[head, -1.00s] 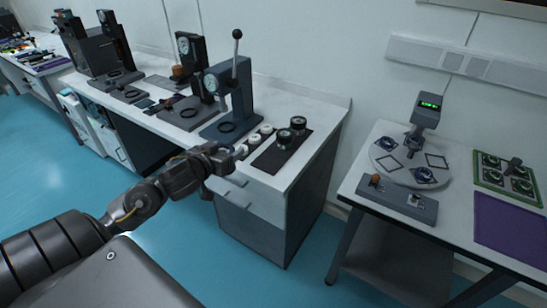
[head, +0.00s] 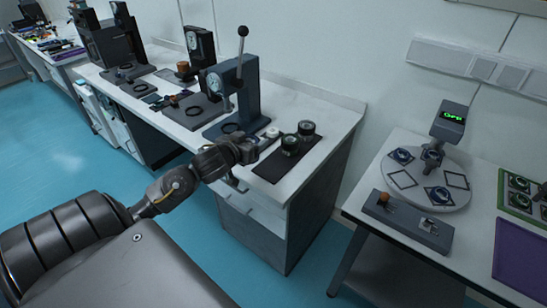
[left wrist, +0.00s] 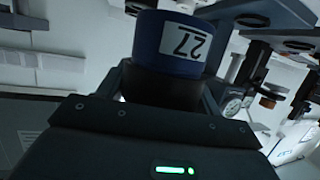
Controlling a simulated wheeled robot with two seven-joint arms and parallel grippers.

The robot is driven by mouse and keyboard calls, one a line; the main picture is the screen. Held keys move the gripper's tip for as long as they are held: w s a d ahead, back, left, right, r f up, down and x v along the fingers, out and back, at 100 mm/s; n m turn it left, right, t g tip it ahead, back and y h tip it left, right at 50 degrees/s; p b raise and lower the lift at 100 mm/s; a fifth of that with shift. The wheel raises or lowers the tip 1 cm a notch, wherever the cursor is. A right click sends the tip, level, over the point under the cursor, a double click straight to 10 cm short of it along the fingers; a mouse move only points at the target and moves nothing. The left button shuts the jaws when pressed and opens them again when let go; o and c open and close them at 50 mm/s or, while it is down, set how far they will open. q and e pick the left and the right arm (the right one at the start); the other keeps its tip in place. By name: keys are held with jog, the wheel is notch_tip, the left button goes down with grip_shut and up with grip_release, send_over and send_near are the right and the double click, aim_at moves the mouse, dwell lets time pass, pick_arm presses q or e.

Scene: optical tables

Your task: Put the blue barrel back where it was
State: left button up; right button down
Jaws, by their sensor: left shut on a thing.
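My left gripper (head: 250,150) is over the front part of the bench, beside the black mat (head: 268,168). In the left wrist view it (left wrist: 165,90) is shut on the blue barrel (left wrist: 150,38), which has a white label reading 27. A dark lower part of the barrel sits between the fingers. In the head view the barrel is hidden by the gripper and wrist, so I cannot tell whether it touches the bench. My right gripper is not in view.
A white-topped piece (head: 272,132) sits just behind my gripper. A lever press (head: 238,95) rises to the left of it. A round turntable (head: 400,180) is on the right table.

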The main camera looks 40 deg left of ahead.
pick_arm(q)
jog(key=w+f, duration=0.2)
jog(key=w, duration=0.1)
jog(key=w+f, duration=0.3)
jog(key=w+d+f, duration=0.1)
jog(key=w+f, duration=0.1)
jog(key=w, duration=0.1)
jog(key=shift+w+f, duration=0.3)
jog(key=shift+f, duration=0.05)
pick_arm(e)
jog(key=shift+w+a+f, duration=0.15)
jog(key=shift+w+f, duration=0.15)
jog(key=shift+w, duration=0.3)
pick_arm(q)
jog(key=shift+w+f, duration=0.2)
jog(key=shift+f, duration=0.15)
notch_tip(320, 180, down, 2)
jog(key=shift+f+p, duration=0.15)
jog(key=shift+p, duration=0.15)
jog(key=shift+f, duration=0.25)
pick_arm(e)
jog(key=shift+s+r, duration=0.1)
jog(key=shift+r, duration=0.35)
pick_arm(q)
jog(key=shift+f, duration=0.1)
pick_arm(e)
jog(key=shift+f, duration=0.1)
